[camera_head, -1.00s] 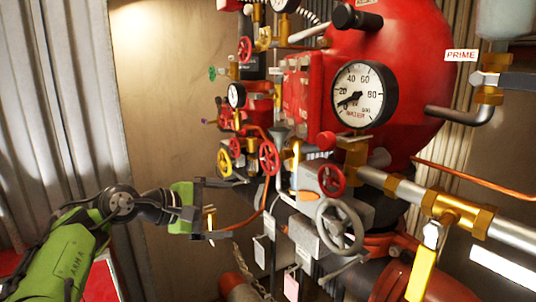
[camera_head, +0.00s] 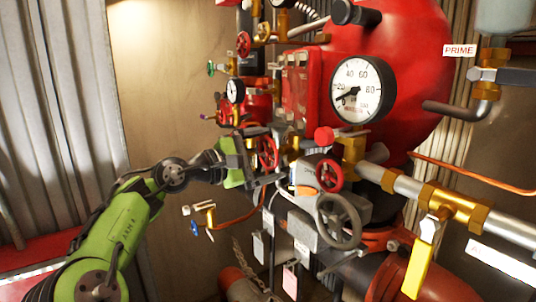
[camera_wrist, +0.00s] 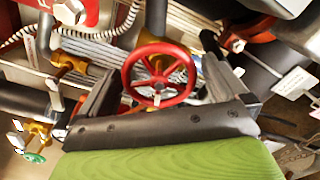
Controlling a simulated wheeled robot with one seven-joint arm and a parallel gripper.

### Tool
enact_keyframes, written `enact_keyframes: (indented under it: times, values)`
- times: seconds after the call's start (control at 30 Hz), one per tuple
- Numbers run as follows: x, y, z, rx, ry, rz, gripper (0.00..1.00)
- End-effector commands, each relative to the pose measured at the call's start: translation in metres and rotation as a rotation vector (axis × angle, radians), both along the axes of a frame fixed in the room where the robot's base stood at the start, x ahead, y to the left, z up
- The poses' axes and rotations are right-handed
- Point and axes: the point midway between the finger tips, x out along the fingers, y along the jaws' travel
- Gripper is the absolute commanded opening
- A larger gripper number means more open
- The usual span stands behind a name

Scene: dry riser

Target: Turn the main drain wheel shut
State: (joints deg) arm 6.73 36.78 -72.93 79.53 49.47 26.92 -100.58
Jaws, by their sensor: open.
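A red spoked handwheel (camera_head: 267,153) is right at the end of my gripper (camera_head: 255,165). In the wrist view this red wheel (camera_wrist: 180,99) shows between the two dark fingers of my gripper (camera_wrist: 157,70), which are apart. Its rim appears clear of both fingers; its exact depth between them is hard to tell. A second red wheel (camera_head: 329,175) and a larger grey wheel (camera_head: 339,221) are to the right and lower. No readable label shows which wheel is the main drain.
A large gauge (camera_head: 356,90) is on the red body at upper right. A small valve with a blue handle (camera_head: 195,228) and an orange hose are below my gripper. Hanging tags (camera_head: 290,280) and pipes crowd below the wheels. The left side by the corrugated wall is freer.

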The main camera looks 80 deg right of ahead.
Motion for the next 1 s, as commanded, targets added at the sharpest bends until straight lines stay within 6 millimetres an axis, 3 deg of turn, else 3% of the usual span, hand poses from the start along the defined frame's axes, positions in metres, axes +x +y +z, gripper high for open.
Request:
enact_keyframes:
  times: [0.3, 0.6, 1.0]
  values:
    - [-0.0033, -0.0047, -0.0002, 0.001, 0.001, 0.002, 1.0]
    - [-0.0032, -0.0045, -0.0002, 0.001, 0.0, 0.002, 0.54]
    - [-0.0034, -0.0043, -0.0001, -0.05, -0.059, 0.0, 0.54]
